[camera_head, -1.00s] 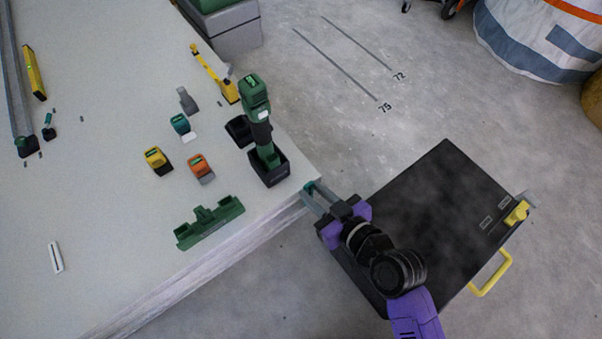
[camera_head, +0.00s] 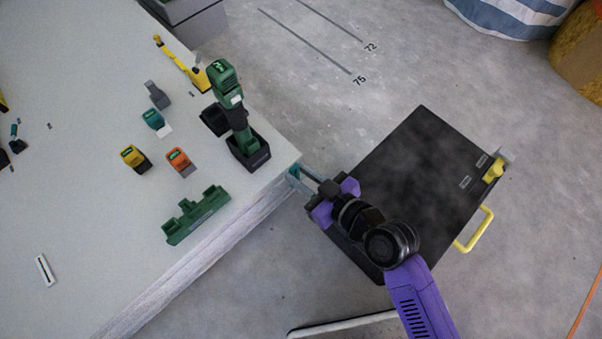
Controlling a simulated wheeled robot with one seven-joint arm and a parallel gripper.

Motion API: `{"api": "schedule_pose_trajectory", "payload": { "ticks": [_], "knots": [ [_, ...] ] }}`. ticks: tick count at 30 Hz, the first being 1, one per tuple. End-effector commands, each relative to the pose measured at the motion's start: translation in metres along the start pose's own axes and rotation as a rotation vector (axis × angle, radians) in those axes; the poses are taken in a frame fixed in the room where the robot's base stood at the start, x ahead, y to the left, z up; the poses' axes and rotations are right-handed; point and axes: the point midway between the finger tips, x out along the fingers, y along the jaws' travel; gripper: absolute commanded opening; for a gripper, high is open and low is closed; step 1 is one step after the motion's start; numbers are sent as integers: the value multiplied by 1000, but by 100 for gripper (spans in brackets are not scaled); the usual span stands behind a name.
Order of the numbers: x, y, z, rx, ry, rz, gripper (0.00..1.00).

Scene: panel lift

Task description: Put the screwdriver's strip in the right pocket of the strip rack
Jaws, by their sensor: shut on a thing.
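The strip rack appears to be the green holder (camera_head: 197,214) with upright parts, lying near the table's front edge. My gripper (camera_head: 298,178) is at the table's right corner, right of the rack and apart from it. It is shut on a small teal piece (camera_head: 293,172), mostly hidden between the fingers; I cannot tell whether it is the screwdriver's strip. A green power tool (camera_head: 230,98), perhaps the screwdriver, stands upright in a black base (camera_head: 248,151) just behind the gripper. The rack's pockets are too small to make out clearly.
Teal (camera_head: 153,118), yellow (camera_head: 135,158) and orange (camera_head: 178,160) blocks stand behind the rack on the white table (camera_head: 90,220). A white strip-like piece (camera_head: 45,270) lies at the front left.

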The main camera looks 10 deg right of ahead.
Motion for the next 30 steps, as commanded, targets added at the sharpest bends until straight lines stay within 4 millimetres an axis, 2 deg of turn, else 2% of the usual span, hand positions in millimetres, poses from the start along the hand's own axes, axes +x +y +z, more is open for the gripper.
{"api": "schedule_pose_trajectory", "payload": {
  "ticks": [11, 30],
  "knots": [
    [-4, 0, 2, 1, 0, 0, 0],
    [-47, 0, 20, 1, 0, 0, 0]
  ]
}}
